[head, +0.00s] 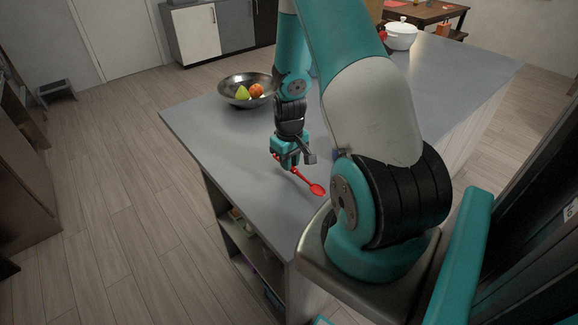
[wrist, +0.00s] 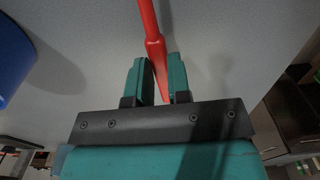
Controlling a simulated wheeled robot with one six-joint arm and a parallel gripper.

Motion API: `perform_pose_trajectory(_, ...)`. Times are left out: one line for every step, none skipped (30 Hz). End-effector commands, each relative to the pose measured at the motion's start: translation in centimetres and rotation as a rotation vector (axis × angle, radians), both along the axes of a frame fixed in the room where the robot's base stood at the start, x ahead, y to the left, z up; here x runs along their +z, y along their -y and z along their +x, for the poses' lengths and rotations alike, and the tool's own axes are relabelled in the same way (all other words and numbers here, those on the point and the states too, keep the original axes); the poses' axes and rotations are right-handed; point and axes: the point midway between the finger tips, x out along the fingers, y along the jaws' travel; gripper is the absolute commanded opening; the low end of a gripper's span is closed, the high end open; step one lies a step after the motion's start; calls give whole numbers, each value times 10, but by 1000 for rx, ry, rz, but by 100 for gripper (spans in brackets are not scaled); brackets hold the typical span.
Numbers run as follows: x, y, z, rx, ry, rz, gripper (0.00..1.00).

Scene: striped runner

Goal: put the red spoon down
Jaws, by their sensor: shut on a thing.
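The red spoon (head: 308,183) is between the fingers of my gripper (head: 287,163), over the near part of the grey counter (head: 235,145). Its bowl points toward the lower right in the head view. In the wrist view the red handle (wrist: 154,45) passes between the two teal fingers of my gripper (wrist: 160,82). My gripper is shut on the spoon. I cannot tell whether the spoon touches the counter. The spoon's bowl is out of the wrist view.
A dark metal bowl (head: 233,100) with fruit stands on the counter's left side. A white pot (head: 400,36) stands at the far end. A blue object (wrist: 12,60) shows at the wrist view's left edge. The counter left of my gripper is clear. Open shelves (head: 240,238) lie under its near edge.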

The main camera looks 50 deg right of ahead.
Motion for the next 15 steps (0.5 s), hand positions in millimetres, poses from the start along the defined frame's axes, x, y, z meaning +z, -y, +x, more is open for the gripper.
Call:
perform_pose_trajectory(-8, -1, -1, 0, -5, 3, 0)
perform_pose_trajectory(-12, -1, 0, 0, -4, 3, 0)
perform_pose_trajectory(-17, -1, 0, 1, -3, 3, 0)
perform_pose_trajectory(-20, -1, 0, 1, -3, 3, 0)
perform_pose_trajectory(-23, -1, 0, 1, -3, 2, 0)
perform_pose_trajectory(-25, -1, 0, 1, -2, 1, 0)
perform_pose_trajectory(-26, 0, 0, 1, -1, 1, 0)
perform_pose_trajectory(-26, 0, 0, 1, -1, 0, 0)
perform_pose_trajectory(-26, 0, 0, 1, 0, 0, 0)
perform_pose_trajectory(-26, 0, 0, 1, 0, 0, 0)
perform_pose_trajectory(-27, 0, 0, 1, 0, 0, 0)
perform_pose_trajectory(-27, 0, 0, 1, 0, 0, 0)
perform_pose_trajectory(-27, 0, 0, 1, 0, 0, 23)
perform_pose_trajectory(-27, 0, 0, 1, -1, 0, 29)
perform_pose_trajectory(-27, 0, 0, 1, -1, 0, 39)
